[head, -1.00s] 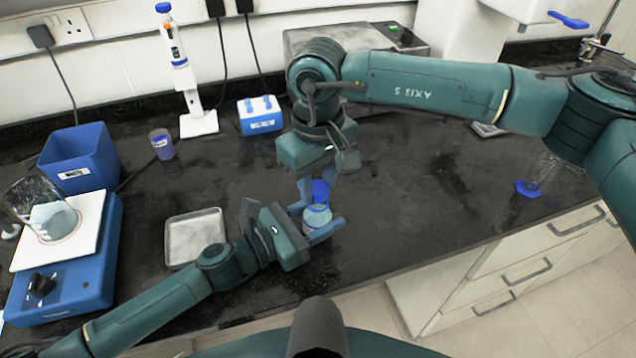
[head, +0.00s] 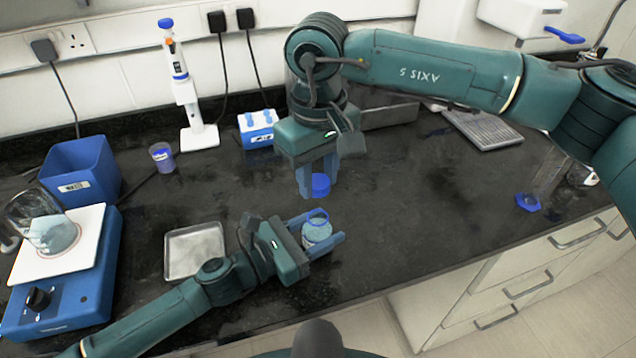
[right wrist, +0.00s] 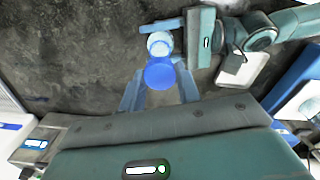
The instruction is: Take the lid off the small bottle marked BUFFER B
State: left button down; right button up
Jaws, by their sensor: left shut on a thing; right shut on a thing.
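The small bottle (head: 317,232) stands at the middle front of the bench, its open mouth with a blue ring facing up. My left gripper (head: 325,238) is shut on the bottle's body from the left. The blue lid (head: 320,185) is off the bottle, apart from it and above it. My right gripper (head: 318,180) points down and is shut on the lid. In the right wrist view the lid (right wrist: 159,73) sits between the fingers, with the bottle (right wrist: 159,44) just beyond it. I cannot read the bottle's label.
A metal tray (head: 195,251) lies left of the bottle.

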pick_arm(q)
jog(key=c, duration=0.6)
grip_release()
